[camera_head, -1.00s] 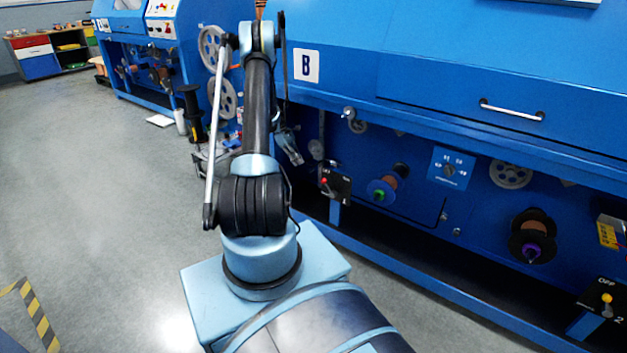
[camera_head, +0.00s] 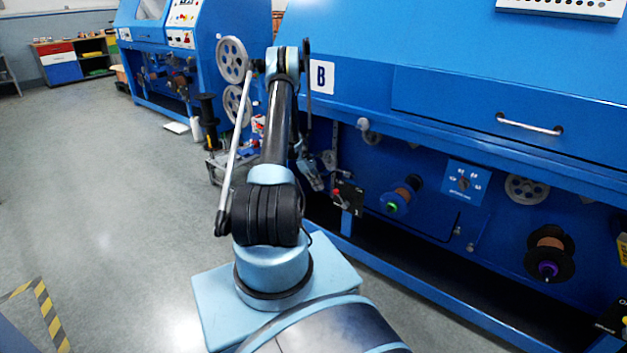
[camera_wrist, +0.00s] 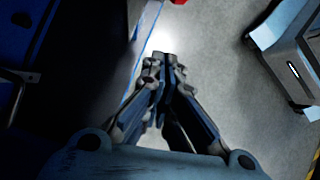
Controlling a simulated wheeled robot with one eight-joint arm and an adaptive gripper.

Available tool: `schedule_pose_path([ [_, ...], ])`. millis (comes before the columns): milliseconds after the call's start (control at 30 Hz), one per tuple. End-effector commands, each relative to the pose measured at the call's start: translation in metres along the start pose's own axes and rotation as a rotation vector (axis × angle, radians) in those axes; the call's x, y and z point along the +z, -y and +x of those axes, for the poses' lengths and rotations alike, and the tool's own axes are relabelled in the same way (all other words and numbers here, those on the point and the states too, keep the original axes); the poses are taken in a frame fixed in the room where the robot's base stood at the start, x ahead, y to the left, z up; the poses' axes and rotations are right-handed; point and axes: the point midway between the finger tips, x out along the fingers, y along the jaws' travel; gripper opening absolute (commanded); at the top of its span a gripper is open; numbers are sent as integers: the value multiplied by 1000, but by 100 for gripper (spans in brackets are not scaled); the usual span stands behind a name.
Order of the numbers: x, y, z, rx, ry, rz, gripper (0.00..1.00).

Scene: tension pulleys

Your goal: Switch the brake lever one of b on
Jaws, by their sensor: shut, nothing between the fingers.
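The blue machine marked B (camera_head: 321,76) fills the right of the head view. Its red-knobbed lever (camera_head: 336,192) stands on a small black panel (camera_head: 348,199) low on the machine's left part; I take it for brake lever one. My gripper (camera_head: 318,186) hangs just left of the red knob in the picture, apart from it as far as I can tell. In the wrist view my gripper (camera_wrist: 165,58) is shut with its fingertips together and empty, above the floor. A bit of something red (camera_wrist: 180,2) shows at the top edge there, too cut off to identify.
The machine's lower blue rail (camera_head: 400,275) runs below the lever. Spools (camera_head: 549,254) and a dial plate (camera_head: 464,178) sit to the right on its front. A second blue machine (camera_head: 190,60) stands behind at left. The grey floor (camera_head: 110,200) at left is open.

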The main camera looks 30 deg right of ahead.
Motion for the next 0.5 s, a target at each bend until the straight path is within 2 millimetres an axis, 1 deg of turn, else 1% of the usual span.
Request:
schedule_pose_path([
  [33, 0, 0, 10, 0, 0, 1, 0],
  [100, 3, 0, 18, 0, 0, 2, 0],
  [200, 19, 0, 20, 0, 0, 2, 0],
  [300, 29, 0, 22, 0, 0, 2, 0],
  [500, 38, 0, 25, 0, 1, 1, 0],
])
